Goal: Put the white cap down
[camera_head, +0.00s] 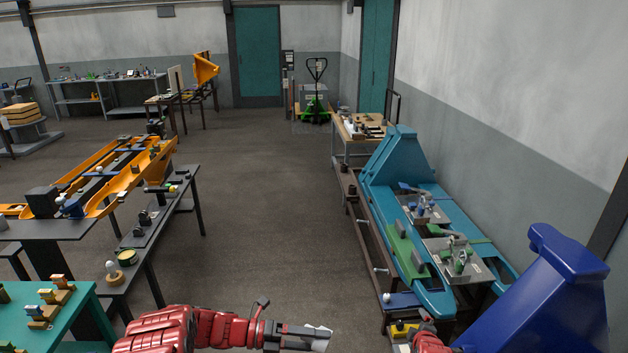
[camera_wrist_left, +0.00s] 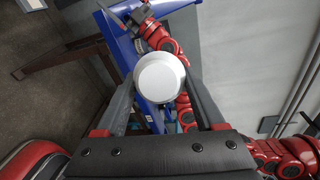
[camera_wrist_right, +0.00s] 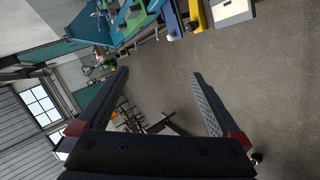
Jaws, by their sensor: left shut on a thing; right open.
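The white cap (camera_wrist_left: 160,77) is held between the fingertips of my left gripper (camera_wrist_left: 160,92), seen round and face-on in the left wrist view. In the head view the left gripper (camera_head: 305,338) is at the bottom middle over the aisle, with the pale cap (camera_head: 323,337) at its tip. My right gripper (camera_wrist_right: 160,75) is open and empty in the right wrist view, with bare floor between its fingers. In the head view only a red piece of my right arm shows at the bottom edge; its jaws are hidden.
A rack with teal fork frames (camera_head: 452,273) and a blue frame (camera_head: 560,290) stand at the right. A dark bench (camera_head: 165,235) with small parts and a green-topped table (camera_head: 70,325) stand at the left. The grey floor aisle (camera_head: 260,200) between them is clear.

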